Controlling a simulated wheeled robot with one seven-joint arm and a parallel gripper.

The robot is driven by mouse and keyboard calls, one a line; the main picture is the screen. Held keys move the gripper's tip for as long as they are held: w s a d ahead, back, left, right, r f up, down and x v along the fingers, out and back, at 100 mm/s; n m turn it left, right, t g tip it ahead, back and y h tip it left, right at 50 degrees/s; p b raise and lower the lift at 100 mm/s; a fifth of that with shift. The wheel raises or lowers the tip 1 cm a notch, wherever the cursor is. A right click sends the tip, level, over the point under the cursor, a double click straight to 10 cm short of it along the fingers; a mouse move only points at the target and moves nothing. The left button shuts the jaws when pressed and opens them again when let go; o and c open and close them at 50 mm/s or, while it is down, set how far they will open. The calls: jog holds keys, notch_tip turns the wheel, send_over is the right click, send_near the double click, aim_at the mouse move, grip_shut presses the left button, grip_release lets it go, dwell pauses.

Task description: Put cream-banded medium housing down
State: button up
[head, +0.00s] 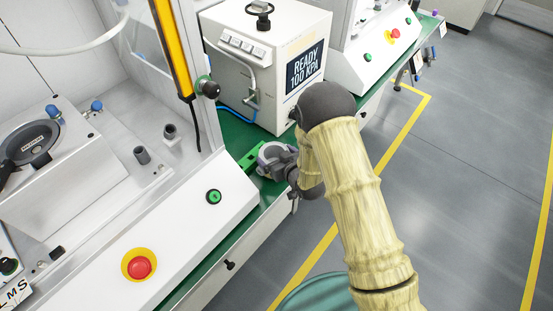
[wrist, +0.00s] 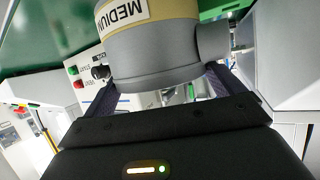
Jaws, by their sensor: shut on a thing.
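The medium housing (wrist: 150,65) is a grey round body with a cream band and a label reading "MEDIUM", upside down in the wrist view. A grey side port sticks out at its right there. My gripper (head: 280,164) is shut on the housing, with a dark finger on either side of it in the wrist view. In the head view the housing (head: 270,153) is partly hidden by my gripper. It is over or on the green bench top beside a bright green part (head: 248,160). I cannot tell whether its base touches anything.
A white box (head: 262,70) with a display reading "READY 100 KPA" stands just behind the housing. A white press panel with a red button (head: 139,267) and a green button (head: 214,196) is at left. The bench edge is close on the right, with open floor beyond.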

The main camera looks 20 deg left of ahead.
jog(key=shift+f, duration=0.9)
jog(key=shift+f, duration=0.15)
jog(key=o, duration=1)
jog(key=b+v, duration=0.1)
jog(key=v, duration=1.1)
